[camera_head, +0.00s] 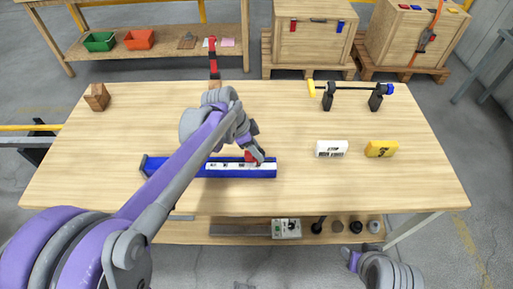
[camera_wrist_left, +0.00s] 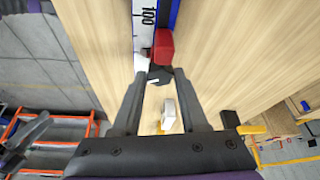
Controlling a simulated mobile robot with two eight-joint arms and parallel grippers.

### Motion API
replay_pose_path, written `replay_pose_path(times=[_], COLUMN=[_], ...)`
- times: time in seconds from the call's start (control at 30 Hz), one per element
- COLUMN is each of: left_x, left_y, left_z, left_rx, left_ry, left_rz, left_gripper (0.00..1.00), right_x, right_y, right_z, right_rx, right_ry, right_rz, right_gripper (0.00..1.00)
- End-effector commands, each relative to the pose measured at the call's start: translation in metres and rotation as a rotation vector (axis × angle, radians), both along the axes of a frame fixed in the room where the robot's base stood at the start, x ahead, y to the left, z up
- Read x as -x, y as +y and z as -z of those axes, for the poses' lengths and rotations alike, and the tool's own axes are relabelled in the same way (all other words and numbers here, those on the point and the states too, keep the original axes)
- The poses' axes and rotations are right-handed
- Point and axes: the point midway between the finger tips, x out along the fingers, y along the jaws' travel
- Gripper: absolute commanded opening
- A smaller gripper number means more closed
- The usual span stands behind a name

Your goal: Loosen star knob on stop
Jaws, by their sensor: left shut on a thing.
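A blue rail (camera_head: 160,167) with a white scale strip (camera_head: 225,166) lies near the front of the table; it also shows at the top of the left wrist view (camera_wrist_left: 174,14). The red stop (camera_head: 249,157) sits on the rail toward its right end, and in the left wrist view (camera_wrist_left: 163,46) it is just beyond my fingers. My left gripper (camera_head: 257,151) is at the stop. In the left wrist view its fingertips (camera_wrist_left: 161,76) are shut on the dark star knob (camera_wrist_left: 166,75), whose shape is mostly hidden. My right gripper (camera_head: 353,258) is low at the right, apart from the table; its fingers are unclear.
A white box (camera_head: 331,148) and a yellow box (camera_head: 381,149) lie right of the rail. A bar on black stands (camera_head: 350,88) is at the back right, a wooden block (camera_head: 97,97) at the back left.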

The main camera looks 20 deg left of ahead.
Motion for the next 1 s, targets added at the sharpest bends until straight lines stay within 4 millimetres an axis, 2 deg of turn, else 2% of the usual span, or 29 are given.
replay_pose_path(times=[0.2,0.53,0.57,0.7,0.73,1.0], left_x=[0.0013,0.0014,0.0014,0.0014,0.0014,0.0016], left_y=[-0.0009,-0.0007,-0.0007,-0.0007,-0.0007,-0.0006], left_z=[-0.0007,-0.0003,-0.0003,-0.0002,-0.0002,-0.0005], left_rx=[0.000,0.000,0.000,0.000,0.000,0.000], left_ry=[-0.001,0.000,0.000,0.000,0.000,0.001], left_rz=[-0.166,-0.188,-0.188,-0.188,-0.188,-0.187], left_gripper=[0.00,0.00,0.45,0.70,0.73,0.73], right_x=[-0.0005,-0.0005,-0.0005,-0.0005,-0.0005,-0.0005], right_y=[0.0000,0.0000,0.0000,0.0000,0.0000,0.0000], right_z=[-0.0031,-0.0030,-0.0030,-0.0030,-0.0030,-0.0030], right_rx=[0.000,0.000,0.000,0.000,0.000,0.000], right_ry=[-0.001,-0.001,-0.001,-0.001,-0.001,-0.001], right_rz=[0.000,0.000,0.000,0.000,0.000,0.000], right_gripper=[0.50,0.50,0.50,0.50,0.50,0.50])
